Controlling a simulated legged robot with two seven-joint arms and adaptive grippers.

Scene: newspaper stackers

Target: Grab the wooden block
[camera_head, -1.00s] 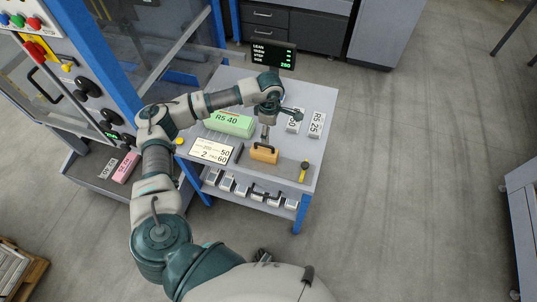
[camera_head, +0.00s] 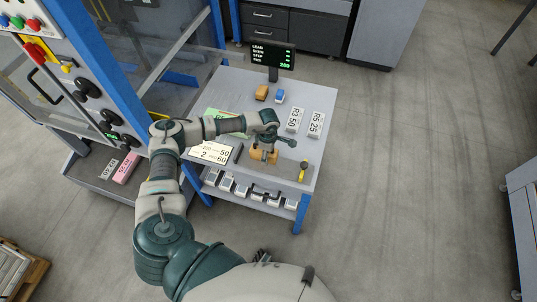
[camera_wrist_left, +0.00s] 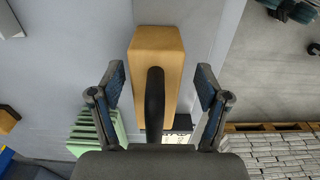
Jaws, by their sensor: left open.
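The wooden block (camera_head: 257,158) is orange-tan with a dark handle on top and sits on the front part of the grey table. My left gripper (camera_head: 265,149) points down at it, partly covering it in the head view. In the left wrist view, the block (camera_wrist_left: 156,45) and its black handle lie between the two spread fingers of my left gripper (camera_wrist_left: 158,88). The fingers are open, with a gap on either side of the handle. I cannot tell how far the fingertips are above the table. I do not see my right gripper.
A small yellow-black tool (camera_head: 303,170) lies right of the block. A printed card (camera_head: 209,152) is to its left, and a green block (camera_head: 213,113) is partly behind my arm. White marked blocks (camera_head: 316,124), a brown block (camera_head: 262,92) and a blue one (camera_head: 280,96) stand farther back.

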